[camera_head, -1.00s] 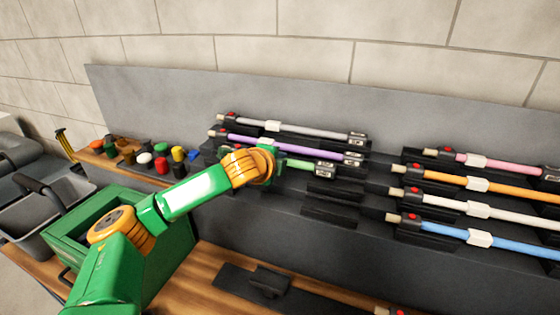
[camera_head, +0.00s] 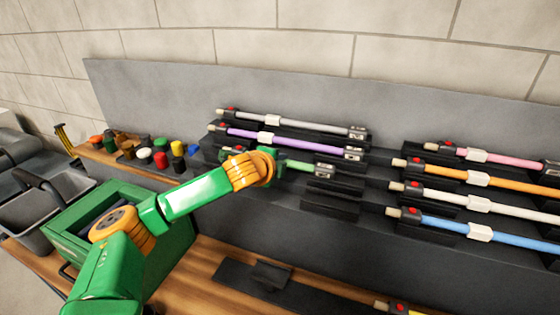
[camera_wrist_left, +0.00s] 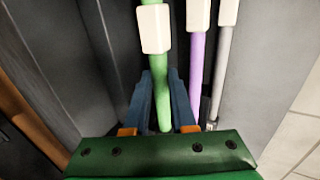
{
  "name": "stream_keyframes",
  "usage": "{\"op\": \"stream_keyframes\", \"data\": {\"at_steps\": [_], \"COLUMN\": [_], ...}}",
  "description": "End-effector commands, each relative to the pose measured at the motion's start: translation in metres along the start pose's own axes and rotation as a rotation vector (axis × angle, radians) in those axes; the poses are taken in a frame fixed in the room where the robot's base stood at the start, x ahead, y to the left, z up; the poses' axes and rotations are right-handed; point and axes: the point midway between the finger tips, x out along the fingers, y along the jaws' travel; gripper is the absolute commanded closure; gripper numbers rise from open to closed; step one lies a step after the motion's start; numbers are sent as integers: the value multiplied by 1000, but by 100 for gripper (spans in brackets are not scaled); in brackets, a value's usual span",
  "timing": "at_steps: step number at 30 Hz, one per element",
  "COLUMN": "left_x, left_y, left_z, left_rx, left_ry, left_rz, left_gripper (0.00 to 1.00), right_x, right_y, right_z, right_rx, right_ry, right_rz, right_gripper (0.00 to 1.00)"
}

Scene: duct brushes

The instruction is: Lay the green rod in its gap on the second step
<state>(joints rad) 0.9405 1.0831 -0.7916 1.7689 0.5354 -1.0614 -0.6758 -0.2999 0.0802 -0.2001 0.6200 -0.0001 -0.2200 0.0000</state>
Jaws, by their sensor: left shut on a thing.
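The green rod (camera_head: 297,165) is in front of and below the purple rod on the stepped dark rack. Its grey end piece is just above an empty black cradle (camera_head: 335,188); whether they touch I cannot tell. My left gripper (camera_wrist_left: 162,95) has its blue fingers on both sides of the green rod (camera_wrist_left: 165,75), shut on it below its white collar. My right gripper is not in view.
A grey rod (camera_head: 310,125) and a purple rod (camera_head: 300,145) lie on the steps behind. Pink, orange, white and blue rods fill the right column. Another empty cradle (camera_head: 330,208) is lower down. A green crate (camera_head: 180,235) stands left, near several coloured caps.

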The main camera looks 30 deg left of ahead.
Motion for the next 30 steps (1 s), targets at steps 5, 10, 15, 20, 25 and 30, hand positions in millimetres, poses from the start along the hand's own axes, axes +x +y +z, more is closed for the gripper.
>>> {"op": "stream_keyframes", "data": {"at_steps": [5,10,15,20,25,30], "left_x": [0,0,0,-10,-46,-69], "left_y": [-1,-1,0,1,2,0], "left_z": [0,0,0,0,0,0], "left_rx": [0,0,0,1,3,0], "left_ry": [0,0,0,2,1,0], "left_rz": [-1,-1,0,-2,-4,-2], "left_gripper": [74,41,41,41,41,41], "right_x": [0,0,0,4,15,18], "right_y": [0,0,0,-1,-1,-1], "right_z": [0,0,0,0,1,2], "right_rx": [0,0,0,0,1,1], "right_ry": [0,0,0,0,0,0], "right_rz": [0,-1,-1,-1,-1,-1], "right_gripper": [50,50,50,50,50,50]}}
